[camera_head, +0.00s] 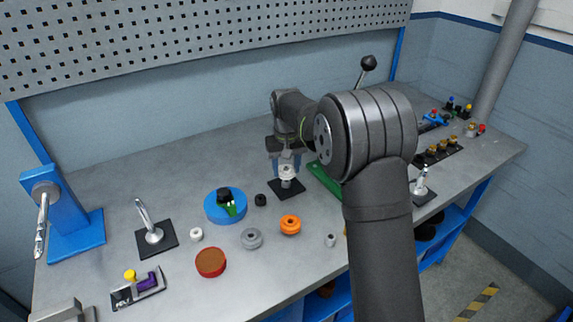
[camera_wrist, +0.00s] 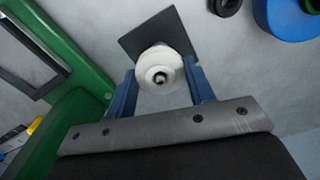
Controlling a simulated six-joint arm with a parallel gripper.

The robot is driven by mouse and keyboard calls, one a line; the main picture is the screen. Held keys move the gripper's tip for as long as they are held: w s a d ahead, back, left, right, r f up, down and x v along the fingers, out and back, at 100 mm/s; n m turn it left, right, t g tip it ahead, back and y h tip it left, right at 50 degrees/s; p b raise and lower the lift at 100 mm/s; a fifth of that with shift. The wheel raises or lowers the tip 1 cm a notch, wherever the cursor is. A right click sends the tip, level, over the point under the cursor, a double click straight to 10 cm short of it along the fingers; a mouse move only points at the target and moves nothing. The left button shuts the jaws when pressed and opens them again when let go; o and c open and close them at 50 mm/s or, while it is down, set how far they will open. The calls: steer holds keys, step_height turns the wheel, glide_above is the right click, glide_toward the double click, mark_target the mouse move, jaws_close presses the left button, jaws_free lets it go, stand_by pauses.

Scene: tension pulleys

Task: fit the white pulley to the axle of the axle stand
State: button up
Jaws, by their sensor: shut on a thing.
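The white pulley (camera_head: 287,170) is between the blue fingers of my gripper (camera_head: 286,165), which is shut on it. In the wrist view the pulley (camera_wrist: 160,68) faces the camera, its round bore showing, with a blue finger on each side of my gripper (camera_wrist: 160,80). Directly behind it is the dark square base plate (camera_wrist: 150,32) of a stand, also seen below the pulley in the head view (camera_head: 292,189). The pulley is over this plate. The axle is mostly hidden by the pulley, and I cannot tell how far the pulley sits on it.
A green part (camera_head: 324,183) lies close to the right of the plate. A blue round tray (camera_head: 213,211), black ring (camera_head: 260,200), orange pulley (camera_head: 290,225) and grey pulley (camera_head: 251,239) lie left and in front. Stands with slanted pins are at left (camera_head: 155,237) and right (camera_head: 422,187).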

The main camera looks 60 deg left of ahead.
mark_target(286, 183)
steer(key=shift+f, duration=0.95)
steer(key=shift+f, duration=0.2)
steer(key=shift+f, duration=0.35)
steer(key=shift+f, duration=0.15)
steer(key=o, duration=1.1)
steer(key=shift+c, duration=0.2)
step_height(286, 183, up, 18)
steer(key=shift+f, duration=0.2)
steer(key=shift+f, duration=0.15)
